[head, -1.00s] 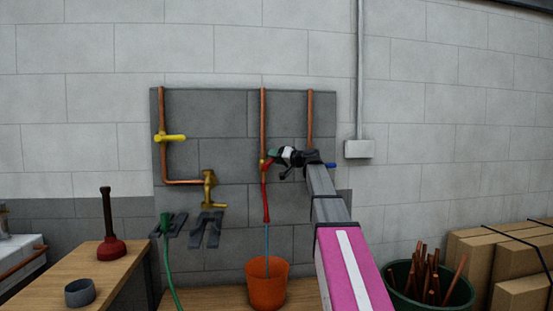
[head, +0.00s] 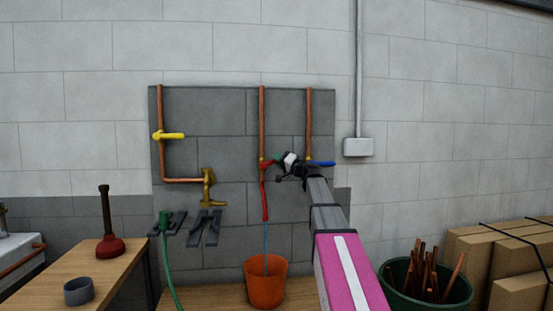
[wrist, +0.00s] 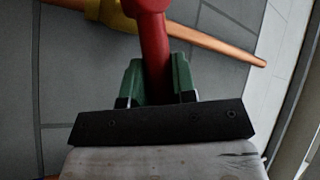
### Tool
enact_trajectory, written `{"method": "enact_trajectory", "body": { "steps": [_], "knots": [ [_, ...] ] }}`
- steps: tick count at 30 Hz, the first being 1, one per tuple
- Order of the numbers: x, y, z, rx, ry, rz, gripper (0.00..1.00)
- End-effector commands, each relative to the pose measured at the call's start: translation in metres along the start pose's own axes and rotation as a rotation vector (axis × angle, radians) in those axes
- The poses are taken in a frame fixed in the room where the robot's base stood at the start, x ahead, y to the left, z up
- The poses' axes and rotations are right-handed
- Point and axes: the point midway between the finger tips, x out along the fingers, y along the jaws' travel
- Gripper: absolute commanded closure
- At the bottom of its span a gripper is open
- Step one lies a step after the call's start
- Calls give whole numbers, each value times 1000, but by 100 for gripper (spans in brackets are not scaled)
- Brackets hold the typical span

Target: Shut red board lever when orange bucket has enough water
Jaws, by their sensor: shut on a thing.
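The red lever (head: 268,162) sits on the middle copper pipe of the grey board. In the wrist view the red lever (wrist: 154,55) runs between my green fingertips. My gripper (head: 279,160) is shut on this lever, which points right from the pipe. A red spout (head: 265,200) hangs below the valve. A thin blue stream of water (head: 266,238) falls from it into the orange bucket (head: 266,291). The bucket stands upright on the wooden bench under the spout. The water level inside it cannot be made out.
A yellow lever (head: 172,136) is on the left pipe, and a blue lever (head: 322,163) is just right of my gripper. A brass tap (head: 208,188) and green hose (head: 168,260) are at left. A plunger (head: 110,245) and grey cup (head: 79,291) stand on the left bench.

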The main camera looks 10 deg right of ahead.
Motion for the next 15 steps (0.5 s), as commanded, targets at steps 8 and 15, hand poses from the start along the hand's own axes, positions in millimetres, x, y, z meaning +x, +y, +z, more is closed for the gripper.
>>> {"method": "enact_trajectory", "body": {
  "steps": [8, 15],
  "knots": [
    [-7, 12, 7, 150, 118, -91, 100],
    [-9, 19, 11, 235, 186, -144, 100]
  ]
}}
